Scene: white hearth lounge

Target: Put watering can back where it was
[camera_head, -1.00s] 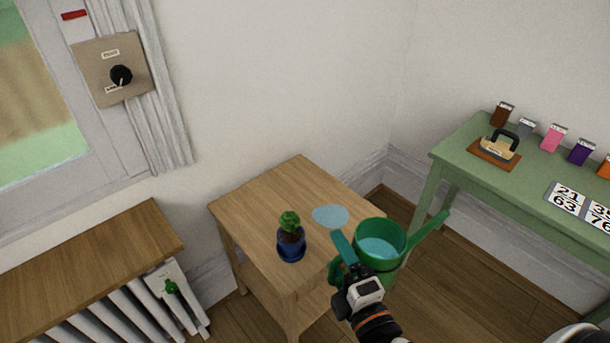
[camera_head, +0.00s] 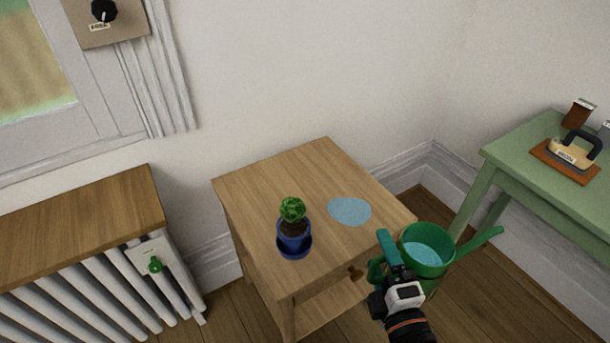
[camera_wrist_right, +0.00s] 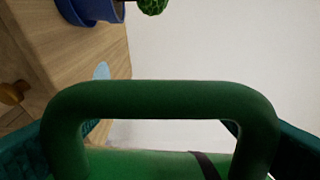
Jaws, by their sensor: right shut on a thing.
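The green watering can (camera_head: 427,262) holds light blue water and its spout points right. My right gripper (camera_head: 388,258) is shut on its handle, and the can is held upright beside the right front corner of the wooden side table (camera_head: 270,185). In the right wrist view the green handle (camera_wrist_right: 160,92) spans the picture between the two fingers. A light blue round patch (camera_head: 349,211) lies on the tabletop. A small plant in a blue pot (camera_head: 294,238) stands left of the patch. My left gripper does not show.
A radiator with a wooden top (camera_head: 85,225) stands at the left. A green table (camera_head: 535,190) at the right holds a tool with a black handle on a brown board (camera_head: 565,160). The tabletop behind the plant is clear. The side table has a drawer knob (camera_head: 355,273).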

